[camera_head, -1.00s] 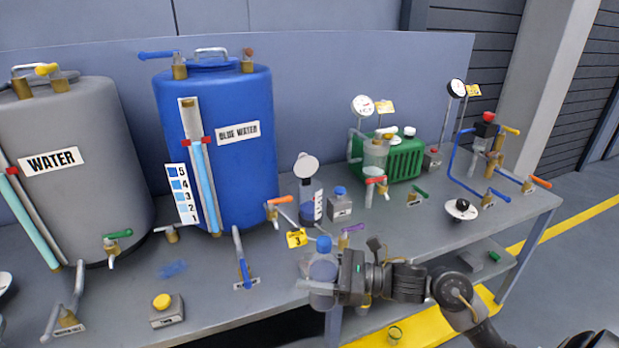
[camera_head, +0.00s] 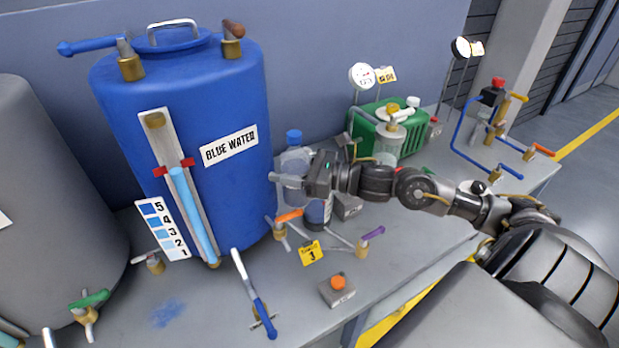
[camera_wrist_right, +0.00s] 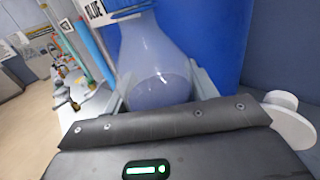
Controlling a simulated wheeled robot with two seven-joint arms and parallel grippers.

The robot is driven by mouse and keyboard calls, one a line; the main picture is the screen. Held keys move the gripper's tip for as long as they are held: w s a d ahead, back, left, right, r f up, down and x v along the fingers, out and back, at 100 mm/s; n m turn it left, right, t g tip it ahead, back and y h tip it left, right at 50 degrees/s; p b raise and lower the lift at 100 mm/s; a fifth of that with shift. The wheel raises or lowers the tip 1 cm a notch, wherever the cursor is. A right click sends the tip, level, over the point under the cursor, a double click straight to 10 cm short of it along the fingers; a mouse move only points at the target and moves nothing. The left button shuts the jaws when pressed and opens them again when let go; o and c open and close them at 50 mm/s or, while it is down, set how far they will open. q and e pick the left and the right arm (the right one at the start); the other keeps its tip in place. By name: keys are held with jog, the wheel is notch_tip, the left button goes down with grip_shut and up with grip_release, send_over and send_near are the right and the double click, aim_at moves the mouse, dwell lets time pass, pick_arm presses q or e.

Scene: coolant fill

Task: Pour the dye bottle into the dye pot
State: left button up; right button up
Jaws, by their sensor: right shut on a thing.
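The dye bottle (camera_head: 297,161) is clear with a blue cap and stands upright in my right gripper (camera_head: 289,182), just right of the blue tank. In the right wrist view the bottle (camera_wrist_right: 158,62) fills the space between my two fingers (camera_wrist_right: 160,92). A small clear vessel with a dark blue part and a white label (camera_head: 315,211), which looks like the dye pot, stands on the bench below and behind the gripper, largely hidden by it. A white round disc (camera_wrist_right: 291,118), perhaps its lid, shows at the right of the wrist view. My left gripper is not in view.
The blue tank (camera_head: 235,100) stands close left of the bottle. An orange-handled tap (camera_head: 288,216), yellow tag (camera_head: 311,254) and purple-handled valve (camera_head: 370,236) are below. An orange-topped block (camera_head: 337,290) sits in front. The green machine (camera_head: 412,135) is to the right.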

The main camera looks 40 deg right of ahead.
jog(key=shift+s+r, duration=0.15)
jog(key=shift+r, duration=0.05)
jog(key=shift+d+r+m+p, duration=0.15)
jog(key=shift+r+m+p, duration=0.2)
jog(key=shift+p, duration=0.55)
jog(key=shift+d+r+m+t+p, duration=0.1)
jog(key=shift+m+t+p, duration=0.2)
jog(key=shift+m+p, duration=0.3)
jog(key=shift+w+d+f+m+p, duration=0.1)
jog(key=shift+w+f+m+p, duration=0.2)
jog(key=shift+f+m+p, duration=0.35)
jog(key=m+p, duration=0.1)
jog(key=r+m+p, duration=0.1)
jog(key=shift+d+r+m+t+p, duration=0.2)
jog(key=shift+m+t+p, duration=0.1)
jog(key=shift+t, duration=0.1)
jog(key=shift+f+m, duration=0.4)
jog(key=shift+m, duration=0.1)
jog(key=shift+m+t+p, duration=0.5)
jog(key=shift+m+p, duration=0.25)
jog(key=shift+m, duration=0.05)
jog(key=shift+s+f+m, duration=0.1)
jog(key=shift+f+m, duration=0.05)
jog(key=shift+m, duration=0.15)
jog(key=shift+a+f, duration=0.1)
